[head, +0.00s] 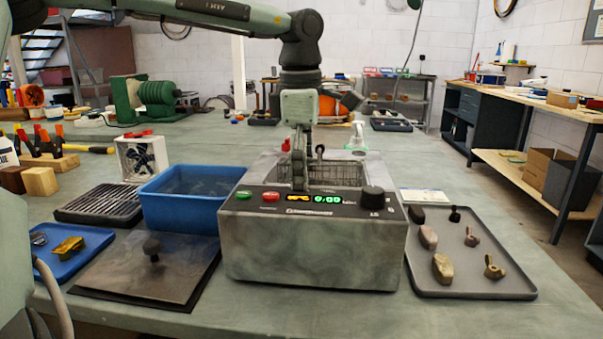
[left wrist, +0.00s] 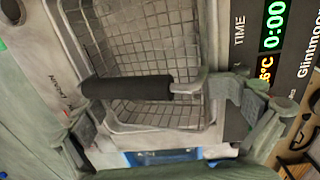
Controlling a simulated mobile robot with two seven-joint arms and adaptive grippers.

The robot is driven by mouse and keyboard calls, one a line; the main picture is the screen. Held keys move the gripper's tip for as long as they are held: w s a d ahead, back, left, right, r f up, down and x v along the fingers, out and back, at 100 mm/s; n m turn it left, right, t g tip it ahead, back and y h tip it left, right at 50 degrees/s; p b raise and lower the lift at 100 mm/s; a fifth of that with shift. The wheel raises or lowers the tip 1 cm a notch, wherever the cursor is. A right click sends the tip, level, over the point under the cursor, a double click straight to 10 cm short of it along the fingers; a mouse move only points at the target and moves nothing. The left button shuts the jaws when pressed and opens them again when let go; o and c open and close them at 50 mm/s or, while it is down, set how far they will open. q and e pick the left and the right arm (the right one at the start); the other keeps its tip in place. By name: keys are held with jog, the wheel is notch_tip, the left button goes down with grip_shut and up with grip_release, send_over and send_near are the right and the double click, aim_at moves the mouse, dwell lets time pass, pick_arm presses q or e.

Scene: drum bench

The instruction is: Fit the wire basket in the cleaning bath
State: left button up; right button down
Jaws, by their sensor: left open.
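The cleaning bath (head: 310,255) is a grey metal box with a front panel showing a green 0:00. The wire basket (head: 342,174) is in the bath's top opening; the head view does not show whether it rests fully down. In the left wrist view the basket's mesh (left wrist: 150,45) lies inside the opening, with a bar handle in a black grip (left wrist: 128,88) across it. My left gripper (head: 300,183) points down over the basket. Its fingers (left wrist: 165,122) are wide apart near the two ends of the handle and not closed on it.
A flat lid with a black knob (head: 150,265) lies left of the bath, near a blue tub (head: 190,212) and a black rack (head: 98,204). A blue tray (head: 85,262) is at far left. A grey tray (head: 470,285) with several metal parts lies close on the right.

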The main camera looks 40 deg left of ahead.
pick_arm(q)
jog(key=shift+w+a+r, duration=0.1)
jog(key=shift+w+r, duration=0.05)
jog(key=shift+r, duration=0.6)
jog(key=shift+w+a+r, duration=0.1)
jog(key=shift+r, duration=0.6)
notch_tip(320, 180, up, 9)
jog(key=s, duration=0.1)
jog(key=shift+d, duration=0.2)
jog(key=shift+s, duration=0.15)
